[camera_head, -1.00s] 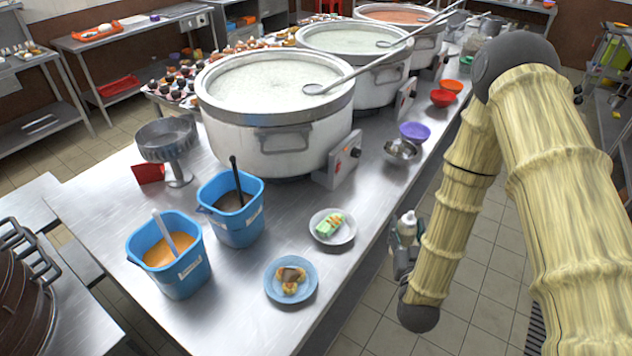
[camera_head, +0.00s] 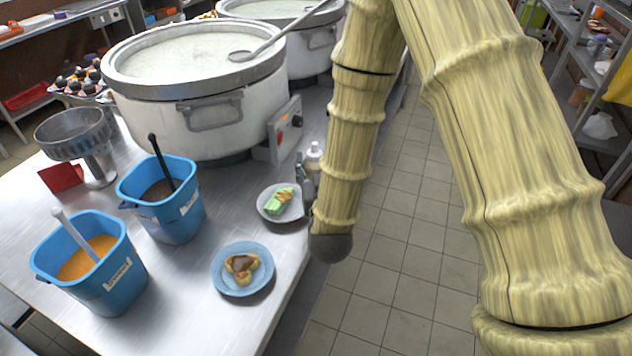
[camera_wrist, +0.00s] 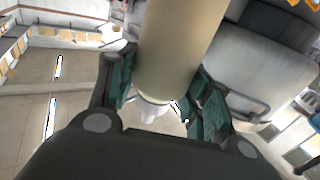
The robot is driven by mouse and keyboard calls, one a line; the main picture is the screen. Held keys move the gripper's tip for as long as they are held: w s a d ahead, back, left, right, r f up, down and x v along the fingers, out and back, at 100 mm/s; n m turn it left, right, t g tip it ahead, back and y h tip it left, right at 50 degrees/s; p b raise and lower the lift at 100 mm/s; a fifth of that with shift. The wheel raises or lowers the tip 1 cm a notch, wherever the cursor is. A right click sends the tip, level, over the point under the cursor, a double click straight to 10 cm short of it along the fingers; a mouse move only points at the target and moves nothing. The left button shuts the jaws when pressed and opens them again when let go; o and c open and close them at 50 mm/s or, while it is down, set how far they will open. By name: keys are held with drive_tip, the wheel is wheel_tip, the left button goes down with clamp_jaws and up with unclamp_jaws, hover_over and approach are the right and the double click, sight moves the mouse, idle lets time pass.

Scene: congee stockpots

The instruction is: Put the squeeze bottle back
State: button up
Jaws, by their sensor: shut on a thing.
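The squeeze bottle (camera_wrist: 178,45) is a pale cream cylinder with a white tip in the wrist view. My gripper (camera_wrist: 163,95) is shut on it, with a green-padded finger on each side. In the head view, the white top of the bottle (camera_head: 314,153) shows beside my gripper (camera_head: 304,178), at the right edge of the steel table, near the plate with the green food. My arm hides the rest of the bottle there. I cannot tell whether the bottle touches the table.
A large stockpot (camera_head: 195,95) stands behind, with a control box (camera_head: 285,130) at its side. A white plate (camera_head: 271,213) of green food and a blue plate (camera_head: 230,284) sit near the table edge. Blue buckets (camera_head: 183,220) stand to the left. Tiled floor (camera_head: 400,240) is open at right.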

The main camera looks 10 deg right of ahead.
drive_tip(key=a+b, duration=0.1)
drive_tip(key=b, duration=0.3)
drive_tip(key=shift+s+a+h, duration=0.15)
drive_tip(key=shift+a+h, duration=0.15)
drive_tip(key=w+d+f, duration=0.2)
drive_tip(key=w, duration=0.5)
drive_tip(key=w+d+f+b, duration=0.1)
drive_tip(key=w+d+f, duration=0.1)
drive_tip(key=w, duration=0.5)
drive_tip(key=shift+d+m, duration=0.3)
drive_tip(key=shift+d, duration=0.05)
drive_tip(key=shift+f, duration=0.2)
drive_tip(key=o, duration=0.7)
drive_tip(key=shift+o, duration=0.2)
